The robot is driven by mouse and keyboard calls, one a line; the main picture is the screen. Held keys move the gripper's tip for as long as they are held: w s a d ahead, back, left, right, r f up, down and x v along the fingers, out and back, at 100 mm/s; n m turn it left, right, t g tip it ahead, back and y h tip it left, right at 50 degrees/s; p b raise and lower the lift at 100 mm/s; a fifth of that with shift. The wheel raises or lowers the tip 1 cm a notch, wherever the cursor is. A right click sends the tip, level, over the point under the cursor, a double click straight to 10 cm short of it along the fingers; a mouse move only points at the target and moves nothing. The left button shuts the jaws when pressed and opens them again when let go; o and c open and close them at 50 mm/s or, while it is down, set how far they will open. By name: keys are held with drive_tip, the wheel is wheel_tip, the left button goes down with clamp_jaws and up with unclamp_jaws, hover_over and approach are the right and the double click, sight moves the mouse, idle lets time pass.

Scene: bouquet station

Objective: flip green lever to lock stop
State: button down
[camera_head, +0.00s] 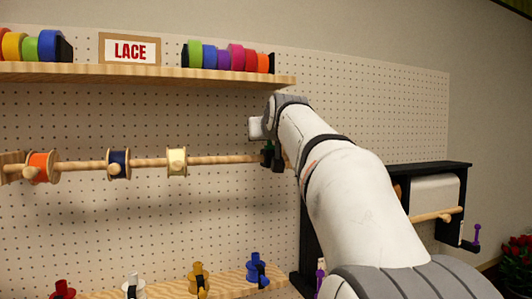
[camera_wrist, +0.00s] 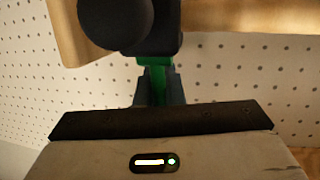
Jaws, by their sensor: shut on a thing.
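My gripper (camera_head: 272,160) is at the right end of the long wooden dowel on the pegboard, with my arm in front of part of it. In the wrist view, the fingers of my gripper (camera_wrist: 155,84) are shut on the green lever (camera_wrist: 172,86), which shows as a green strip between them. A black stop block (camera_wrist: 150,40) with a round black knob sits just beyond the fingertips, against pale wood. Most of the lever is hidden by the fingers, and its exact angle cannot be told.
The dowel (camera_head: 220,160) carries an orange spool (camera_head: 40,167), a dark blue spool (camera_head: 118,164) and a cream spool (camera_head: 177,161). A wooden shelf (camera_head: 150,75) with ribbon rolls runs above. Several coloured pegs stand below. A black-framed roll holder (camera_head: 435,190) is on the right.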

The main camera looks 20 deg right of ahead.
drive_tip(key=t+b, duration=0.1)
drive_tip(key=b, duration=0.3)
drive_tip(key=s+t+b, duration=0.1)
drive_tip(key=t+b, duration=0.1)
drive_tip(key=b, duration=0.1)
drive_tip(key=shift+f+m+h+b, duration=0.15)
drive_tip(key=shift+m+h+b, duration=0.15)
drive_tip(key=shift+h+b, duration=0.1)
drive_tip(key=t+b, duration=0.1)
drive_tip(key=b, duration=0.2)
drive_tip(key=shift+s+r+t, duration=0.3)
drive_tip(key=shift+r+t, duration=0.05)
drive_tip(key=shift+t, duration=0.05)
drive_tip(key=shift+s+r+b, duration=0.1)
drive_tip(key=shift+r+b, duration=0.1)
drive_tip(key=shift+b, duration=0.1)
drive_tip(key=c, duration=1.5)
unclamp_jaws()
drive_tip(key=shift+b+v, duration=1.5)
drive_tip(key=shift+v, duration=2.4)
drive_tip(key=shift+f, duration=0.15)
drive_tip(key=shift+c, duration=0.2)
